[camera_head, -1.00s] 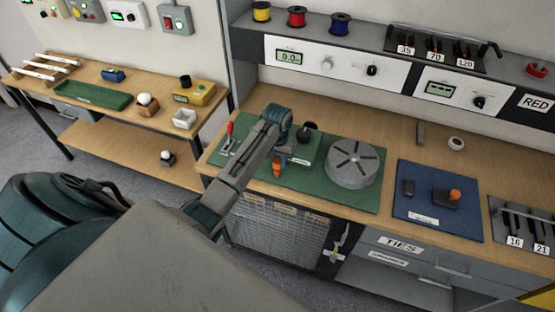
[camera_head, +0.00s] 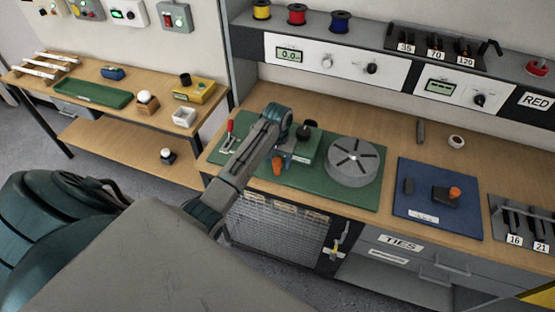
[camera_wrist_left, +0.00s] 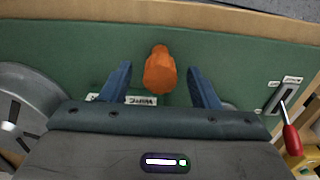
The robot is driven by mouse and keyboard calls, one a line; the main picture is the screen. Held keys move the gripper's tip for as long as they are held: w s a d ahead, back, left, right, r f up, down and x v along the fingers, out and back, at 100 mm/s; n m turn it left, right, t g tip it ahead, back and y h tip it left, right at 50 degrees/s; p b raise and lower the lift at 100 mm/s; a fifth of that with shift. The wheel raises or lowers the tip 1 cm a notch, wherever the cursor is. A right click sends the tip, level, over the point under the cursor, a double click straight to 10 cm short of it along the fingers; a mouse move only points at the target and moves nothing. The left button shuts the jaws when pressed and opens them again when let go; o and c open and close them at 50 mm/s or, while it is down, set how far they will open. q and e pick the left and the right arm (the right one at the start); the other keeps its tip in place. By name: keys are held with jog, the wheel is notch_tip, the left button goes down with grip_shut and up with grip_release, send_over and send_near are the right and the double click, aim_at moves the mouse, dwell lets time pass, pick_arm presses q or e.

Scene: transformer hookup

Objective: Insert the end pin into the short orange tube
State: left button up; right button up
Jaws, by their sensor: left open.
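A short orange tube-like piece (camera_head: 277,168) stands at the front of the green mat (camera_head: 365,200), beside my left gripper. In the left wrist view the orange piece (camera_wrist_left: 160,70) lies between the two blue fingers of my left gripper (camera_wrist_left: 163,82), with a gap on both sides. The gripper is open and holds nothing. A second orange piece (camera_head: 455,192) sits on a dark block on the blue mat. I cannot tell for certain which orange piece is the tube. The end pin is not identifiable. My right gripper is out of view.
A grey slotted disc (camera_head: 353,162) stands on the green mat to the right of my gripper. A red-handled lever (camera_head: 229,135) is at the mat's left, also seen in the wrist view (camera_wrist_left: 291,138). Bare wood lies behind the mats.

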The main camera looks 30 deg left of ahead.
pick_arm(q)
notch_tip(320, 180, up, 2)
jog(key=shift+r+p, duration=0.2)
jog(key=shift+p, duration=0.4)
jog(key=shift+r, duration=1.15)
